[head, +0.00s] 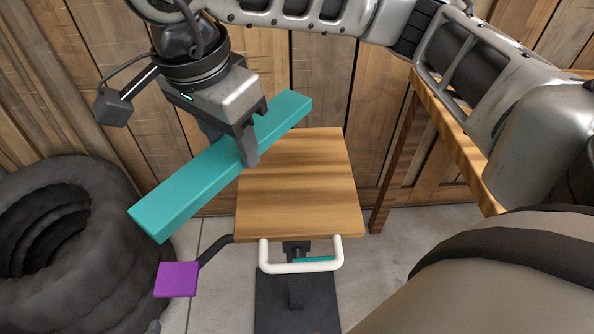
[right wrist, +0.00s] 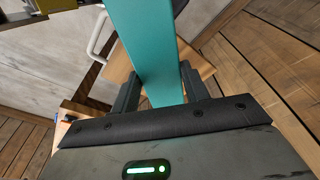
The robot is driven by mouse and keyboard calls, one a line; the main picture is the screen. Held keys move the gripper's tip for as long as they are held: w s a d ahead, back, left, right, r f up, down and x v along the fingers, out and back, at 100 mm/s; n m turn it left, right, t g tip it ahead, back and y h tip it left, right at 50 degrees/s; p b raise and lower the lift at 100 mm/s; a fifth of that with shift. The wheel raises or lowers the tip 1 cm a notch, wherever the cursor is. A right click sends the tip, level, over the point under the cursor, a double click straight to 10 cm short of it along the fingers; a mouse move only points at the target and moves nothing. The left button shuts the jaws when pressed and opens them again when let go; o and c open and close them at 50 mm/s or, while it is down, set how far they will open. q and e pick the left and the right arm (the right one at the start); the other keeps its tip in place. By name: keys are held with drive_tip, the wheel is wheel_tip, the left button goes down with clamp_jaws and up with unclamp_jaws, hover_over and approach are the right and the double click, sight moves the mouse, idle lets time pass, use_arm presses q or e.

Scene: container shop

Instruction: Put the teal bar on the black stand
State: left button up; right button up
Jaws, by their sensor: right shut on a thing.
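The teal bar (head: 205,175) is a long straight block, held tilted in the head view from lower left to upper right. My right gripper (head: 236,142) is shut on it near its middle, above the left edge of a wooden top. In the right wrist view the bar (right wrist: 150,55) runs up between the two fingers (right wrist: 160,90). A black stand (head: 296,290) with a flat base and a post is under the front of the wooden top, partly hidden by it. My left gripper is not in view.
The wooden top (head: 300,185) has a bare surface. A white handle (head: 300,267) and a purple plate (head: 176,279) on a black arm jut from its front. Tyres (head: 50,220) lie left; a wooden table (head: 445,125) stands right.

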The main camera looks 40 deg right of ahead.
drive_tip(key=s+d+r+m+g+y+b, duration=0.1)
drive_tip(key=s+d+m, duration=0.35)
drive_tip(key=m, duration=0.85)
drive_tip(key=s+d+m+g+y+b, duration=0.1)
drive_tip(key=s+d+m, duration=0.3)
drive_tip(key=m, duration=0.9)
drive_tip(key=m+t+y+p, duration=0.1)
drive_tip(key=m+y+p, duration=0.1)
drive_tip(key=m+p, duration=0.65)
hover_over(277, 189)
drive_tip(key=b, duration=0.2)
drive_tip(key=f+m, duration=0.1)
drive_tip(key=f, duration=0.4)
drive_tip(key=f+m, duration=0.1)
drive_tip(key=f, duration=0.2)
drive_tip(key=shift+s+d+f+m, duration=0.15)
drive_tip(key=shift+s+d+m, duration=0.15)
drive_tip(key=shift+d+m, duration=0.1)
drive_tip(key=shift+w+a+f, duration=0.1)
drive_tip(key=shift+w+f, duration=0.05)
drive_tip(key=shift+f, duration=0.1)
drive_tip(key=f, duration=0.3)
drive_tip(key=shift+w+f+h, duration=0.2)
drive_tip(key=shift+f+h, duration=0.05)
drive_tip(key=shift+h, duration=0.05)
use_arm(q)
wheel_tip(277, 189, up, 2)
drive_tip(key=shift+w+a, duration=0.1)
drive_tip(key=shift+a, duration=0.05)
